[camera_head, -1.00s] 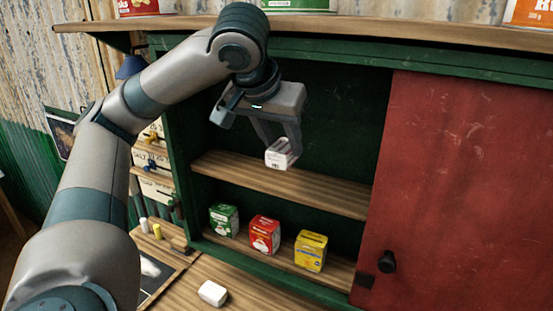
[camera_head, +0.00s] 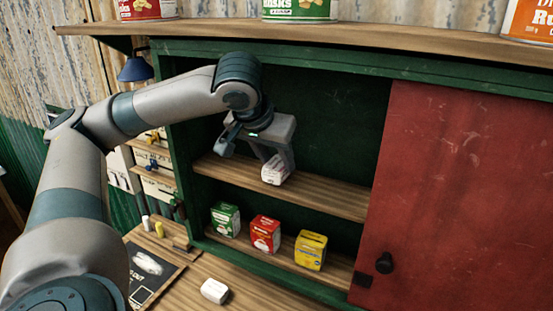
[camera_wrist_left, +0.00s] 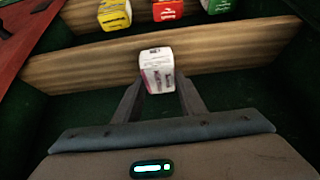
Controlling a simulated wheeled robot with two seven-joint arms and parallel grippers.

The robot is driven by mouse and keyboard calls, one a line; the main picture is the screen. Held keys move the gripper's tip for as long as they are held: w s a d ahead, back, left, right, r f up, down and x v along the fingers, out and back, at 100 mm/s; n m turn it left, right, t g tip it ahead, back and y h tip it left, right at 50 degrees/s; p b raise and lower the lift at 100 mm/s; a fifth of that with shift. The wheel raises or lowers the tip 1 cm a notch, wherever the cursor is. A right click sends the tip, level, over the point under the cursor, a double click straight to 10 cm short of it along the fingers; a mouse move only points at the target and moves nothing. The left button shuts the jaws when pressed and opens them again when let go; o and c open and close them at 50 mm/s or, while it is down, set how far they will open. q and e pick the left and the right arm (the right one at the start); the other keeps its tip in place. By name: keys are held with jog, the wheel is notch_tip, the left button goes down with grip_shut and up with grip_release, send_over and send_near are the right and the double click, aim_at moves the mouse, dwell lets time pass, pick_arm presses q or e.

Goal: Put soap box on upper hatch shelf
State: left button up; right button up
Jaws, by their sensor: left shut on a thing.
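A small white soap box (camera_head: 274,170) is held between the fingers of my left gripper (camera_head: 277,160), inside the open part of the green cabinet. It is at the upper hatch shelf (camera_head: 320,194), low over the boards; I cannot tell whether it touches them. In the left wrist view the soap box (camera_wrist_left: 157,70) sits between the fingertips, with dark print on its face, and the shelf (camera_wrist_left: 240,48) runs behind it. My right gripper is not in view.
Green (camera_head: 225,219), red (camera_head: 265,234) and yellow (camera_head: 310,250) boxes stand on the lower shelf. A red sliding door (camera_head: 465,190) with a black knob covers the right side. A white block (camera_head: 214,291) lies on the counter. Tins stand on the top ledge (camera_head: 400,40).

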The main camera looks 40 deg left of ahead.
pick_arm(q)
jog(key=shift+f, duration=0.45)
jog(key=shift+f, duration=0.15)
jog(key=o, duration=1.1)
jog(key=shift+r, duration=0.2)
jog(key=b+v, duration=0.2)
jog(key=v, duration=1)
